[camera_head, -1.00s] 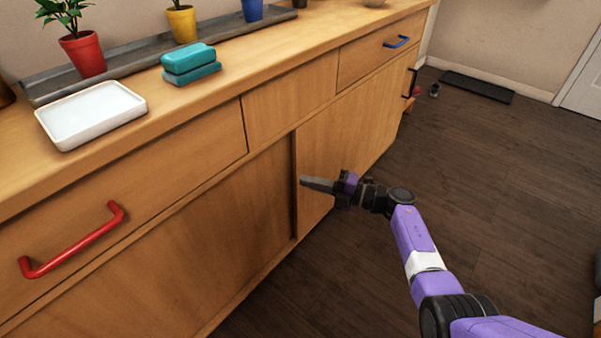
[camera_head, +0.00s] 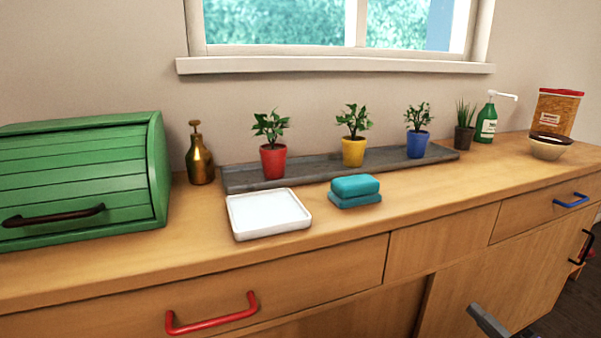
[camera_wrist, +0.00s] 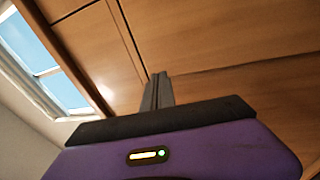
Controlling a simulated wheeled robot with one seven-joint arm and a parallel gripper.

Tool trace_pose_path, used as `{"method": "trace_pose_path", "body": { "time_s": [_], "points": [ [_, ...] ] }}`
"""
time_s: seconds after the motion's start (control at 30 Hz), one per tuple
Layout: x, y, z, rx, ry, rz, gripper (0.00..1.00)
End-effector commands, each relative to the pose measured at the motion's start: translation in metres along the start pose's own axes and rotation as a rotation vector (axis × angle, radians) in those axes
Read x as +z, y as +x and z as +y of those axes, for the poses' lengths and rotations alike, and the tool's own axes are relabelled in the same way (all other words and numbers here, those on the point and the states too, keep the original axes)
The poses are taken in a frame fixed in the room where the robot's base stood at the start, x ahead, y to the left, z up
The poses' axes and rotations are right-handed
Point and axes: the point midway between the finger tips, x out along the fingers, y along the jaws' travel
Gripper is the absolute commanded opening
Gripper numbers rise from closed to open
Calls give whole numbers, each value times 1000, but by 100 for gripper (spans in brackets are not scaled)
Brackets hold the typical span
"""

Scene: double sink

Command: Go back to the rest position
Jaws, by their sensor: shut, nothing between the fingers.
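My gripper shows in the wrist view (camera_wrist: 158,92) with its two grey fingers together and nothing between them. Behind the fingers are the wooden cabinet fronts. In the head view only the grey tip of my gripper (camera_head: 487,320) shows at the bottom edge, in front of the lower cabinet (camera_head: 510,290). The rest of my arm is outside the head view.
The wooden counter (camera_head: 420,185) holds a green bread box (camera_head: 85,180), a white tray (camera_head: 268,212), teal sponges (camera_head: 355,191) and several potted plants on a grey ledge (camera_head: 310,172). A red handle (camera_head: 212,315) and a blue handle (camera_head: 571,200) stick out from the drawers.

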Motion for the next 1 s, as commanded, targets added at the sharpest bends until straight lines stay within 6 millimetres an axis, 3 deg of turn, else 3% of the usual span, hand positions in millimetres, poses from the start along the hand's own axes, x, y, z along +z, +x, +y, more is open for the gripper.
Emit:
{"method": "trace_pose_path", "body": {
  "time_s": [0.17, 0.37, 0.67, 1.0],
  "points": [
    [-16, -9, 28, 163, 108, -134, 0],
    [-57, -35, 40, 313, 298, -255, 0],
    [-143, -101, 38, 441, 679, -409, 0],
    [-243, -182, 38, 413, 1091, -536, 0]
  ]
}}
